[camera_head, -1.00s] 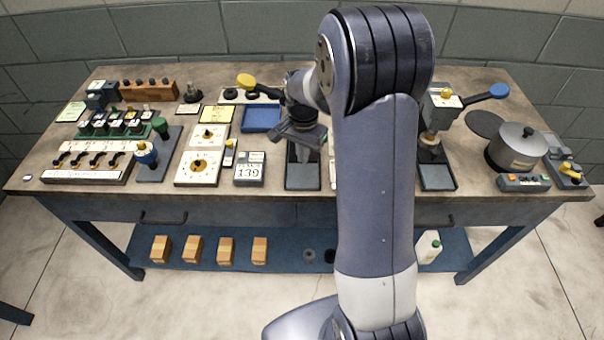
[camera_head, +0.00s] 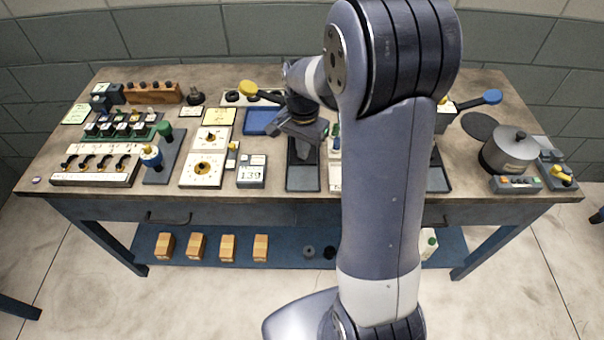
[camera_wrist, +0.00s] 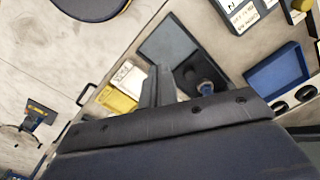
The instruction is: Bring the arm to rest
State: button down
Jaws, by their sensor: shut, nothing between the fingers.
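My arm rises through the middle of the head view and bends back over the bench (camera_head: 110,110). My gripper (camera_head: 310,150) hangs low over the bench, above a dark tray (camera_head: 303,180), tilted. In the wrist view its fingers (camera_wrist: 160,82) are together with nothing between them. The dark tray with a grey inset (camera_wrist: 168,45) lies beyond the fingers there. I cannot tell the exact gap between fingertips and tray. My forearm hides part of the bench behind it.
Near the gripper are a blue tray (camera_head: 262,121), a yellow-knobbed lever (camera_head: 248,88) and a counter box reading 139 (camera_head: 251,173). Switch panels (camera_head: 95,165) crowd the left. A lidded pot (camera_head: 510,150) and blue-knobbed lever (camera_head: 492,97) stand right. Wooden blocks (camera_head: 196,246) lie on the lower shelf.

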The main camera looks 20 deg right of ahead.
jog(key=shift+r, duration=0.15)
jog(key=w+f+b, duration=0.1)
jog(key=f, duration=0.1)
jog(key=f+b, duration=0.2)
jog(key=w+f+b, duration=0.1)
jog(key=f, duration=0.2)
jog(key=shift+w+d+b, duration=0.35)
jog(key=shift+d, duration=0.05)
jog(key=shift+w, duration=0.15)
